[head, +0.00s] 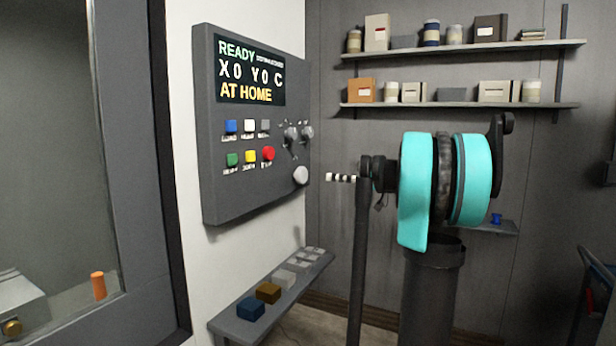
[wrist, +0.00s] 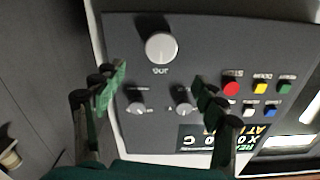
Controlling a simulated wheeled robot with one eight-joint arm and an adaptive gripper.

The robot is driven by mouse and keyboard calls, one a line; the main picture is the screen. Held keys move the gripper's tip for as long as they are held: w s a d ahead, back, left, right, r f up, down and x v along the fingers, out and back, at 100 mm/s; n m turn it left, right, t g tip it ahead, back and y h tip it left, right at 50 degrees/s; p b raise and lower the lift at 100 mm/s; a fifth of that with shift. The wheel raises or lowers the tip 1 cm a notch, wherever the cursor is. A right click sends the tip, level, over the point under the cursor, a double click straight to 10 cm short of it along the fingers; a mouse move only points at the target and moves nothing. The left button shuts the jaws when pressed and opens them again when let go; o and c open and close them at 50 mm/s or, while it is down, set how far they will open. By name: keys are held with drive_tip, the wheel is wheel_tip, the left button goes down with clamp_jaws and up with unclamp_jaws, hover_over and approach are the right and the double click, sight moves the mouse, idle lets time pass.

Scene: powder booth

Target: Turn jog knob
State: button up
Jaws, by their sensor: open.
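The jog knob is a large pale round knob (head: 300,175) at the lower right of the grey control panel (head: 222,190) in the head view. The wrist view shows the panel upside down, with the jog knob (wrist: 162,47) near the top centre and its label under it. My gripper (wrist: 160,83) is open and empty in the wrist view. Its green fingertips stand apart, left and right of the knob's column and lower in the picture than the knob. They appear clear of the knob; the exact gap to the panel cannot be told.
Two smaller knobs (wrist: 137,107) (wrist: 184,104) sit beside the jog knob, near the fingers. A red button (wrist: 231,89) and several other coloured buttons lie right of the fingers. The panel display reads READY and AT HOME. A narrow shelf (head: 225,322) with small blocks stands below.

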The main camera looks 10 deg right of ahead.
sight(304, 175)
drive_tip(key=x, duration=1.1)
drive_tip(key=shift+a, duration=0.2)
drive_tip(key=c, duration=1.1)
